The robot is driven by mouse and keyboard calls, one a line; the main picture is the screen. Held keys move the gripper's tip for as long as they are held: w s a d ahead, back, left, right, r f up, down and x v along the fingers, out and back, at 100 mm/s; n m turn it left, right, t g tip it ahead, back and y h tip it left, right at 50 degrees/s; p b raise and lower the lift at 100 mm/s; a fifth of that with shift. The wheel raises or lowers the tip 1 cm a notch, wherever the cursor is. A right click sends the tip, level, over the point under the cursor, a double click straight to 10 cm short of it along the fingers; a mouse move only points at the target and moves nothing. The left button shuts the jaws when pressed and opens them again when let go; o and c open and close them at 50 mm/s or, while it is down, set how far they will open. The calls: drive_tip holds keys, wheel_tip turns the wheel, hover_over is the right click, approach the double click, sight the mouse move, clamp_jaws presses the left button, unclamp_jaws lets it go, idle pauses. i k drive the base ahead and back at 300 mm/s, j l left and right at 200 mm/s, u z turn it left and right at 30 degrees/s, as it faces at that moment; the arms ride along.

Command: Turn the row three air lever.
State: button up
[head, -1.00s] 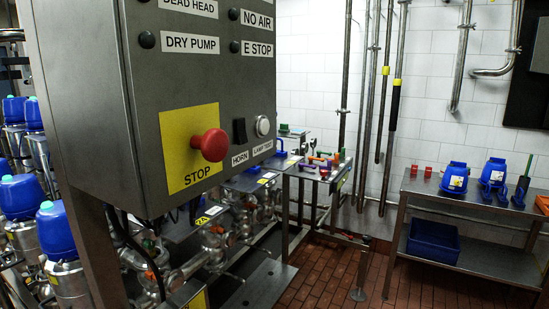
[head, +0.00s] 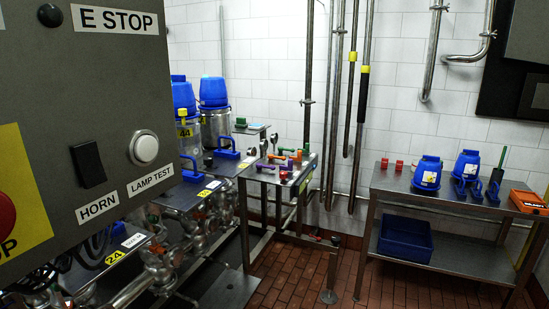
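Several small levers with coloured handles, orange, purple, green and red, sit on a steel stand (head: 268,176) beyond the control panel in the head view. A purple-handled lever (head: 270,168) and an orange one (head: 287,153) show there. They are small, and I cannot tell which is the row three air lever or how each is set. My gripper and arm are not in view.
A grey control panel (head: 110,110) stands close at left, with pipes and valves (head: 165,260) below it. Blue-capped canisters (head: 214,92) stand behind. A steel table (head: 440,205) with blue items is at right. Brick floor (head: 290,275) lies open between.

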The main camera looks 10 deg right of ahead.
sight(270, 157)
drive_tip(key=i+l, duration=0.15)
drive_tip(key=l, duration=0.2)
drive_tip(key=i+l, duration=0.1)
drive_tip(key=l, duration=0.25)
drive_tip(key=i+l, duration=0.15)
drive_tip(key=l, duration=0.2)
drive_tip(key=i+l, duration=0.15)
drive_tip(key=i, duration=0.3)
drive_tip(key=i+l+u, duration=0.1)
drive_tip(key=i, duration=0.4)
drive_tip(key=i+l, duration=0.15)
drive_tip(key=i, duration=0.3)
drive_tip(key=i+j+u, duration=0.1)
drive_tip(key=i+j, duration=0.8)
drive_tip(key=i, duration=0.15)
